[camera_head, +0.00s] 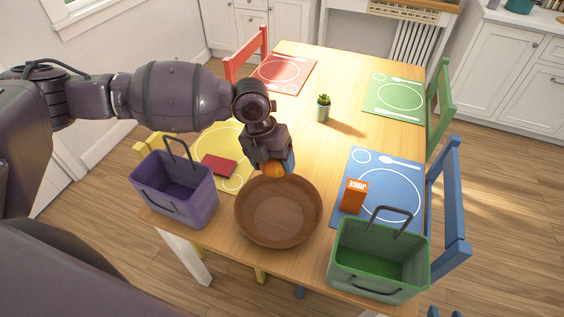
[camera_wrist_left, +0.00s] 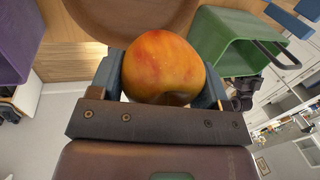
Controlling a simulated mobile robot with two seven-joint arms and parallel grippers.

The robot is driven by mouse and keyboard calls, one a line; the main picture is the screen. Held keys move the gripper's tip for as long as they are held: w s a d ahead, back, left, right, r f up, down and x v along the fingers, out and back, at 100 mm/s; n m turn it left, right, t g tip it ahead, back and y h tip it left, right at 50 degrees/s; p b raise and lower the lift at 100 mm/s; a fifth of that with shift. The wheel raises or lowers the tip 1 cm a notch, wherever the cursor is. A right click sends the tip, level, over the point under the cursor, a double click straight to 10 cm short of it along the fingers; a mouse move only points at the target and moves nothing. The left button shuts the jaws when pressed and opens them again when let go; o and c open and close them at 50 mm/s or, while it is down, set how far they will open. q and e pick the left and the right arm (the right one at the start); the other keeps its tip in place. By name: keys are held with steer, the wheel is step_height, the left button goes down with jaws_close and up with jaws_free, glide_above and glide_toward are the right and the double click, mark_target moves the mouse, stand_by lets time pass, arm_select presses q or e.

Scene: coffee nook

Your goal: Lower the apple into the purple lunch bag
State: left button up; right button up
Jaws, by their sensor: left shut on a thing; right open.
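A red-orange apple (camera_wrist_left: 165,66) sits between the two fingers of my left gripper (camera_wrist_left: 163,88), which is shut on it. In the head view the apple (camera_head: 273,171) shows only partly below my left gripper (camera_head: 278,164), above the far rim of the brown bowl. The purple lunch bag (camera_head: 174,196) stands upright at the table's near left corner, its dark handle raised. It lies to the left of my left gripper, apart from it. Part of the purple bag (camera_wrist_left: 18,40) shows at the left edge of the wrist view.
A wooden bowl (camera_head: 245,226) stands right of the purple bag. A green lunch bag (camera_head: 375,275) and an orange juice box (camera_head: 353,196) are further right. A red flat item (camera_head: 218,166) lies on the yellow placemat (camera_head: 231,139). A small potted plant (camera_head: 323,108) stands mid-table.

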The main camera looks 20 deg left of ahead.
arm_select(q)
steer(key=a+r+p, duration=0.2)
steer(key=shift+s+a+p, duration=0.25)
steer(key=shift+s+p, duration=0.05)
steer(key=shift+p, duration=0.1)
steer(key=s+a+r, duration=0.2)
steer(key=a, duration=0.8)
steer(key=s+a+r, duration=0.2)
steer(key=a, duration=0.9)
steer(key=shift+a, duration=0.15)
arm_select(e)
steer(key=shift+v, duration=1.05)
arm_select(q)
steer(key=shift+s, duration=0.1)
arm_select(e)
steer(key=shift+d+r, duration=0.1)
steer(key=shift+d, duration=0.05)
